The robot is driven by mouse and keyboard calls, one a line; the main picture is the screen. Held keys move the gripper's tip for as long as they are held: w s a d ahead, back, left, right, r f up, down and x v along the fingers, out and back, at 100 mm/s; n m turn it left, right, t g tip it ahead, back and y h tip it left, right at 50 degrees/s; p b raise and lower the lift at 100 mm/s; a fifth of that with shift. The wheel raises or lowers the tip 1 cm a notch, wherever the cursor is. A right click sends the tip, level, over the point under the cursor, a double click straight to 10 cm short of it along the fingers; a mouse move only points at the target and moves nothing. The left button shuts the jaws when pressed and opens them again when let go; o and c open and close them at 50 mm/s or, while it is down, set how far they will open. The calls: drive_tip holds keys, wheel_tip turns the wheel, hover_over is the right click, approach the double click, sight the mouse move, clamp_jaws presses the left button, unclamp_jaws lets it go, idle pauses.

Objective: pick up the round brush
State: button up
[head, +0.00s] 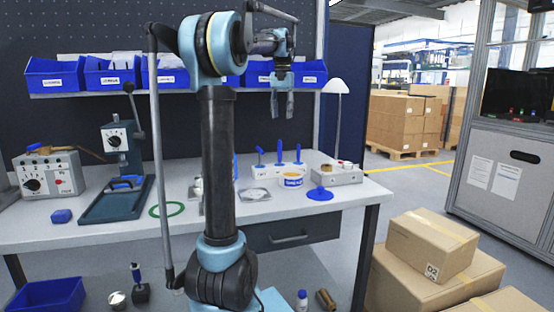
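No brush can be picked out for sure at this size. Blue-handled tools (280,152) stand upright in a white holder (268,171) on the workbench; their lower ends are hidden. A flat round blue piece with a knob (320,193) lies at the bench's front right. My gripper (282,107) hangs high above the back of the bench, fingers down and apart, with nothing seen between them. It is well above the tools and touches nothing. My arm hides part of the bench's middle.
The white workbench (100,236) also carries a press (117,170), a grey control box (48,174), a green ring (167,210), a labelled tub (291,181) and a grey tray (337,176). A lamp (336,110) stands at right. Blue bins (113,73) line the shelf. Cartons (430,245) fill the floor at right.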

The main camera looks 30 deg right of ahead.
hover_over(280, 152)
drive_tip(key=f, duration=1.1)
drive_tip(key=shift+w+d+f, duration=0.2)
drive_tip(key=shift+w, duration=0.2)
drive_tip(key=shift+f, duration=2.9)
drive_tip(key=shift+c, duration=0.3)
clamp_jaws()
